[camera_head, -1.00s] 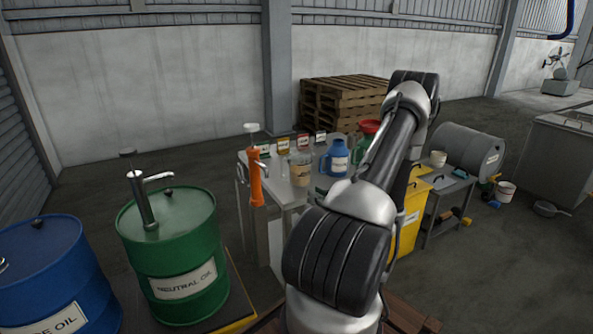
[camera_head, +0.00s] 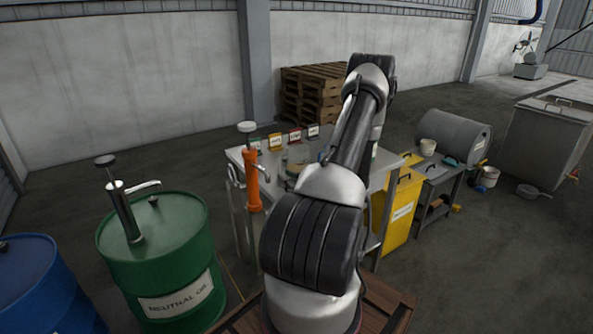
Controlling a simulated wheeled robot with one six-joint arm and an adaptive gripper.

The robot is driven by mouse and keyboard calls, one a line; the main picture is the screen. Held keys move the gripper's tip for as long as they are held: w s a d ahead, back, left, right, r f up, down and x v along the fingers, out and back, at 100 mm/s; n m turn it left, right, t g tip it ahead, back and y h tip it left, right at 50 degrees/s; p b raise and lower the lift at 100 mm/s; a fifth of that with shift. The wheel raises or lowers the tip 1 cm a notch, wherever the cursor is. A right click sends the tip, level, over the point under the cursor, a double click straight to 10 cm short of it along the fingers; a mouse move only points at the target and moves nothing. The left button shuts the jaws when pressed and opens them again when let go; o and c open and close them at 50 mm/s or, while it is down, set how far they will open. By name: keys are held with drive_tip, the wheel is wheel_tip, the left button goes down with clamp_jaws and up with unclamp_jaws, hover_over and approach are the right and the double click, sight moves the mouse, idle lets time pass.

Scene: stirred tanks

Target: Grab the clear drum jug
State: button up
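I cannot pick out a clear drum jug with certainty. A small clear vessel (camera_head: 299,153) stands on the metal worktable (camera_head: 388,162), partly behind my arm; I cannot tell whether it is the jug. My arm (camera_head: 350,140) rises across the middle of the view and hides most of the tabletop. My gripper does not show.
A green drum (camera_head: 165,262) with a hand pump and a blue drum (camera_head: 40,285) stand at left. An orange pump (camera_head: 252,180) is at the table's left edge. A yellow bin (camera_head: 402,215), a low bench and a grey drum (camera_head: 452,137) are at right. Pallets (camera_head: 312,95) stand behind.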

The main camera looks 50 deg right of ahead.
drive_tip(key=w, duration=0.4)
drive_tip(key=shift+w+d, duration=0.15)
drive_tip(key=shift+d, duration=0.05)
clamp_jaws()
